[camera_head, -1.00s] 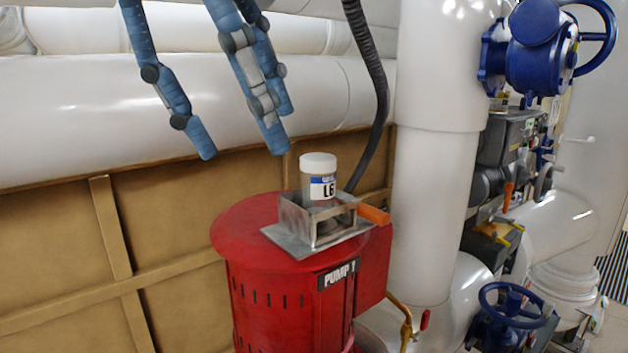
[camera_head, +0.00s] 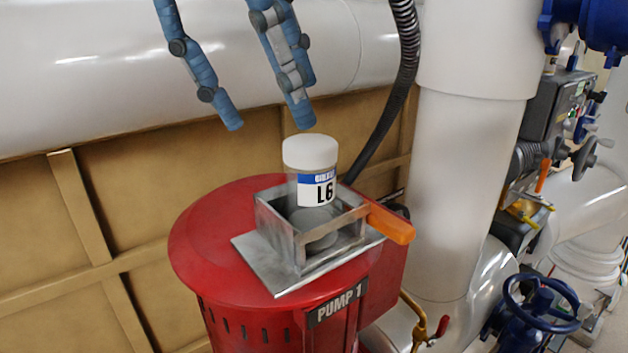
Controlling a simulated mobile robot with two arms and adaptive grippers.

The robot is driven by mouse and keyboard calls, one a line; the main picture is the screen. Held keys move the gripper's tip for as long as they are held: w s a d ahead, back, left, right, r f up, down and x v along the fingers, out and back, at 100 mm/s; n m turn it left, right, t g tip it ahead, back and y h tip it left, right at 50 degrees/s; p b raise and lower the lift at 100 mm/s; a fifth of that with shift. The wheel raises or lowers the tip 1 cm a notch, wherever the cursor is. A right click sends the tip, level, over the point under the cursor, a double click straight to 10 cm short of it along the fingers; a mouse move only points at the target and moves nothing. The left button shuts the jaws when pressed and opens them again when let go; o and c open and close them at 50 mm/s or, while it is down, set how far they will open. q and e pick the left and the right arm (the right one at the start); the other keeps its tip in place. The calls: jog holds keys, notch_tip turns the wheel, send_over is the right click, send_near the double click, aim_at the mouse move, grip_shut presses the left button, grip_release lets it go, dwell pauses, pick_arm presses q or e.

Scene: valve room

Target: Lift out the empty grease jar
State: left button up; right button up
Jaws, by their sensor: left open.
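The grease jar (camera_head: 311,168) has a white lid and a blue-and-white label reading L6. It stands upright at an open metal holder (camera_head: 285,275) on top of the red pump housing (camera_head: 210,235), marked PUMP 1. A round grey shape shows inside the holder below the jar; I cannot tell whether it is part of the jar. My left gripper (camera_head: 267,124) hangs from the top with its blue fingers wide apart, empty. Its fingertips appear above and left of the jar lid, apart from it. My right gripper is out of view.
An orange handle (camera_head: 391,224) sticks out at the holder's right side. A black corrugated hose (camera_head: 404,60) runs down behind the jar. A thick white vertical pipe (camera_head: 465,180) stands to the right, with a blue handwheel (camera_head: 540,304) low beside it.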

aim_at(297, 143)
pick_arm(q)
jog(key=shift+s+d+f, duration=0.1)
jog(key=shift+s+f, duration=0.1)
jog(key=shift+f, duration=0.25)
jog(key=shift+s+d+f, duration=0.1)
jog(key=shift+s+f, duration=0.05)
jog(key=shift+f, duration=0.25)
jog(key=shift+d+f, duration=0.1)
jog(key=shift+f, duration=0.15)
jog(key=x, duration=0.2)
jog(key=p+x, duration=0.1)
jog(key=x, duration=0.1)
jog(key=shift+w+d+f+p, duration=0.15)
jog(key=shift+w+f+p, duration=0.15)
jog(key=shift+w, duration=0.15)
jog(key=shift+d+f, duration=0.1)
jog(key=shift+f, duration=0.3)
jog(key=shift+s, duration=0.1)
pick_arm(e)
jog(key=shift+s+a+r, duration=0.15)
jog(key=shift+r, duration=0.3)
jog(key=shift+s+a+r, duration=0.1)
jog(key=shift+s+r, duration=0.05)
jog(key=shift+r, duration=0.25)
pick_arm(q)
jog(key=c, duration=1.4)
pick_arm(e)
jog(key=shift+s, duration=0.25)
pick_arm(q)
jog(key=shift+r, duration=0.15)
